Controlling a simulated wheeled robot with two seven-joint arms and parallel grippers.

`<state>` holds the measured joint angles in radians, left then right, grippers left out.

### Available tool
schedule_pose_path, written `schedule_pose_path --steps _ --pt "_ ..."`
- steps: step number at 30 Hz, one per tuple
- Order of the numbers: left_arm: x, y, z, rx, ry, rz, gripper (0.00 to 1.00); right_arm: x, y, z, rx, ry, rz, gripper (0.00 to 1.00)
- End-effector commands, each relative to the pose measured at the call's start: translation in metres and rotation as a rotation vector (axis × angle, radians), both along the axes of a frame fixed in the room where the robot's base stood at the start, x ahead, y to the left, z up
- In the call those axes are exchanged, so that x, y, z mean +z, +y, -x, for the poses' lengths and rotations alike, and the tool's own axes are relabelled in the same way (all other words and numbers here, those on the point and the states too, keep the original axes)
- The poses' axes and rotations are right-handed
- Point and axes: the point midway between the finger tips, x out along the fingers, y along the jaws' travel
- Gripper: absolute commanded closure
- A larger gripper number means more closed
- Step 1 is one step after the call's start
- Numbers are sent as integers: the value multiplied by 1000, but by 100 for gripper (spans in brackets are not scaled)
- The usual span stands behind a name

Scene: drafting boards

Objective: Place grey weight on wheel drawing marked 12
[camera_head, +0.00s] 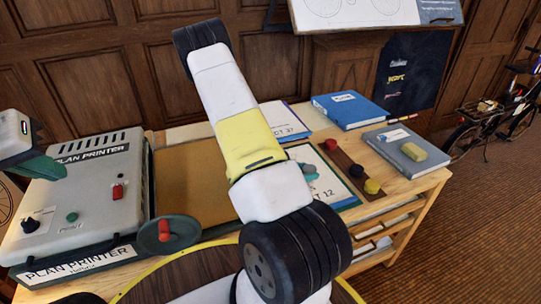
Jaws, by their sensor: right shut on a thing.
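The drawing marked 12 (336,190) lies on the table right of centre, a pale sheet with a dark edge. My white, yellow and black arm covers its left part, so I cannot see its wheel. My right gripper (313,175) is low over this sheet, mostly hidden behind that arm; only a teal bit shows. It is shut on a small grey piece, the grey weight (308,168), which is partly hidden. I cannot tell whether the weight touches the sheet. My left gripper (42,168), with green fingers, is at the far left over the plan printer; its opening is unclear.
A brown strip holds red (331,144), dark (357,170) and yellow (372,187) weights beside the sheet. Another sheet marked 37 (288,124) lies behind. A blue book (348,110) and a grey book (402,154) lie right. The plan printer (85,195) fills the left.

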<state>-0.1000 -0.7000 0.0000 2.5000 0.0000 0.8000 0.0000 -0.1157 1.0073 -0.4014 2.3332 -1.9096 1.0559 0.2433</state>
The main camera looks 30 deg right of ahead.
Motion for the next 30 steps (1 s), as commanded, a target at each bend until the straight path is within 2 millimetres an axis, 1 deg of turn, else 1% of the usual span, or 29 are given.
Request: schedule_pose_path --steps 2,5,6,12,16,20,26,27,30 --pt "0 0 0 0 0 0 100 0 -2 -12 0 -7 3 100" --pt "0 0 0 0 0 0 100 -3 -5 -36 0 -9 2 100" --pt "0 0 0 0 0 0 100 -3 -6 -47 1 -9 3 100" --pt "0 0 0 0 0 0 100 -9 -12 -98 -1 -7 1 100" --pt "0 0 0 0 0 0 100 -11 -15 -126 0 -7 2 100" --pt "0 0 0 0 0 0 100 -13 -17 -142 -1 -4 3 100" --pt "0 0 0 0 0 0 100 -14 -19 -154 -1 -4 2 100" --pt "0 0 0 0 0 0 100 -16 -19 -157 0 -2 2 100" --pt "0 0 0 0 0 0 100 -34 -19 -154 -1 2 1 100"
